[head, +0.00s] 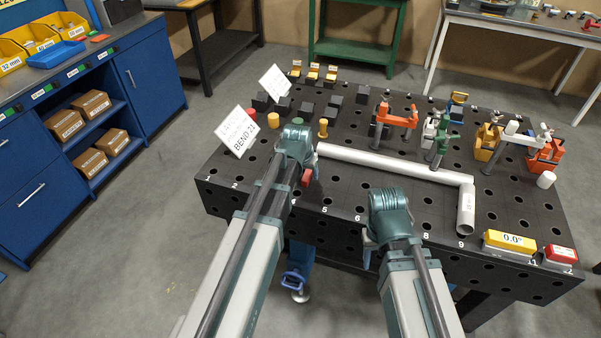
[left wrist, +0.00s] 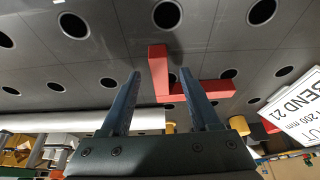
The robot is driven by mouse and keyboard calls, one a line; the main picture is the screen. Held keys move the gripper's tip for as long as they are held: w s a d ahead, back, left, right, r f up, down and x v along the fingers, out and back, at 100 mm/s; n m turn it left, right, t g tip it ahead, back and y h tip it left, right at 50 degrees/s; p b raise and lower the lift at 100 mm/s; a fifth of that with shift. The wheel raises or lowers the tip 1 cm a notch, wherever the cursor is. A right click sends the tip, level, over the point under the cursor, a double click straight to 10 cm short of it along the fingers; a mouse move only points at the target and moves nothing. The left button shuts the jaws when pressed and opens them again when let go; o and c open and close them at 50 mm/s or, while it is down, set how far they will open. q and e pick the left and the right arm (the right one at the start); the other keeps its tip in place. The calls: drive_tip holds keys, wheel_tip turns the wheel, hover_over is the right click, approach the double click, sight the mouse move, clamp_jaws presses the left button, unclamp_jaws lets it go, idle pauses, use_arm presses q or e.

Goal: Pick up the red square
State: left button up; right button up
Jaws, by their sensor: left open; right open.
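The red square (left wrist: 162,74) is an L-shaped red piece in the left wrist view. One leg shows between the fingers of my left gripper (left wrist: 161,76), and the other runs right, partly behind the right finger. The fingers are apart; I cannot tell whether they touch the piece. In the head view a small part of the red square (head: 306,177) shows beside my left gripper (head: 295,146), which hides the rest. My right gripper (head: 389,205) is over the table's near edge, away from the red square; its fingers are hidden.
The black perforated table (head: 340,194) holds a white bent pipe (head: 395,166) right of my left gripper. A "BEND 21" sign (head: 238,131) and several coloured cylinders stand to the left. Orange and green clamps (head: 397,117) stand further back. A yellow level box (head: 509,243) is at front right.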

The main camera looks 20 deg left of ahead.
use_arm(q)
drive_tip(key=shift+b+x, duration=0.35)
drive_tip(key=shift+x, duration=0.5)
drive_tip(key=shift+r, duration=0.1)
clamp_jaws()
idle(0.6)
